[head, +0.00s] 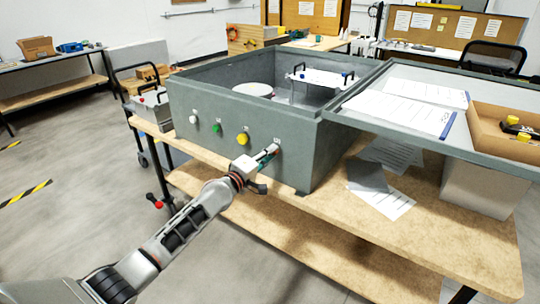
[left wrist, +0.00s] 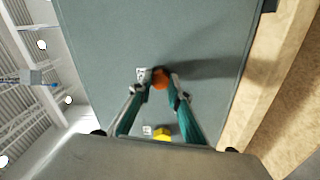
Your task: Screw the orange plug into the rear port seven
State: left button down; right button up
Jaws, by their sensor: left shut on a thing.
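In the left wrist view an orange plug (left wrist: 159,79) sits between the fingertips of my left gripper (left wrist: 160,86), against the grey wall of the analyser box (left wrist: 205,40). The gripper is shut on the plug. A small white label shows just beside it. In the head view my left gripper (head: 262,160) reaches the front-facing wall of the box (head: 310,150) near its right corner, and hides the plug and its port. My right gripper is not in view.
The same wall carries a white plug (head: 193,120), a green plug (head: 217,128) and a yellow plug (head: 243,139) to the left. The box stands on a wooden bench (head: 340,215). A cardboard tray (head: 490,122) lies on the grey surface at right.

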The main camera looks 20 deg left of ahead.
pick_arm(q)
jog(key=shift+w+m+p, duration=0.1)
jog(key=shift+m+p, duration=0.2)
jog(key=shift+m, duration=10.4)
jog(key=c, duration=2)
grip_release()
